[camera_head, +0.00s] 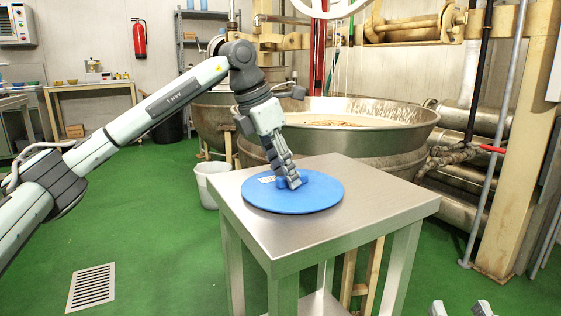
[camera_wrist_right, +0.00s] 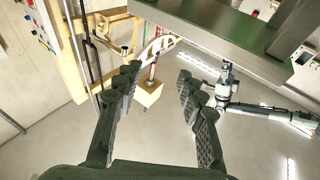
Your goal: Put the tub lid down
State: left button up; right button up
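The tub lid (camera_head: 313,198) is a round blue disc with a raised blue handle and a small white label. It lies flat at the top of the steel table (camera_head: 355,225) in the head view; a small gap beneath it cannot be ruled out. My left gripper (camera_head: 291,183) points down at the lid's middle, its fingers close together on the handle. The fingers hide part of the handle. My right gripper (camera_head: 461,309) shows only its tips at the bottom edge of the head view. In the right wrist view it (camera_wrist_right: 158,78) is open, with nothing between its fingers.
A large steel kettle (camera_head: 400,130) with pale contents stands behind the table. A white bin (camera_head: 210,185) is left of the table. A beige post (camera_head: 520,150) and pipes stand at the right. The tabletop right of the lid is bare, and green floor is open at the left.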

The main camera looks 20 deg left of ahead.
pick_arm(q)
jog(key=shift+a+r, duration=0.1)
jog(key=shift+r, duration=0.35)
jog(key=p+v, duration=0.1)
jog(key=v, duration=1)
jog(key=shift+p, duration=0.3)
pick_arm(e)
jog(key=w+d+f+g+h, duration=0.1)
jog(key=d+f+g+h, duration=0.1)
jog(key=f, duration=0.6)
jog(key=shift+w+d+f+g+h, duration=0.15)
jog(key=shift+d+g+h, duration=0.15)
jog(key=shift+d+g, duration=0.5)
pick_arm(q)
jog(key=shift+s+r, duration=0.1)
pick_arm(e)
jog(key=shift+a, duration=0.2)
